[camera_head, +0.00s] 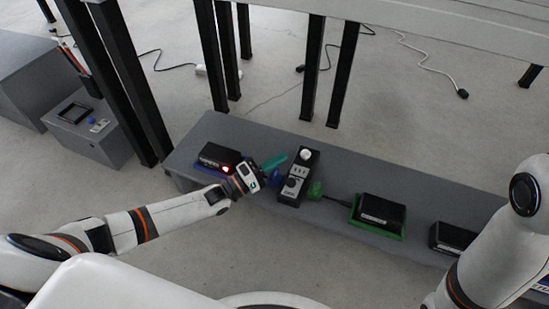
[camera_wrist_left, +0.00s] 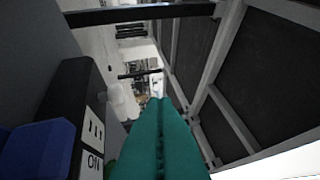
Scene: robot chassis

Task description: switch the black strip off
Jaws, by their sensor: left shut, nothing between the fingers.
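The black strip (camera_head: 298,170) lies on the grey bench, with a round white part at its far end, a pale socket panel and a dark round part nearer me. In the left wrist view the strip (camera_wrist_left: 70,98) is at the left, with a label reading "ON" (camera_wrist_left: 93,163). My left gripper (camera_head: 275,162) has teal fingers, shut and empty, just left of the strip's far half. Its fingers (camera_wrist_left: 160,130) also fill the lower middle of the wrist view. I cannot tell whether they touch the strip. My right gripper is out of view; only its arm shows.
A blue plug (camera_wrist_left: 40,150) and a green plug (camera_head: 315,190) flank the strip. A black box with a lit red lamp (camera_head: 218,157) stands left, another on a green tray (camera_head: 376,228) right. Table legs (camera_head: 313,70) rise behind the bench (camera_head: 350,170).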

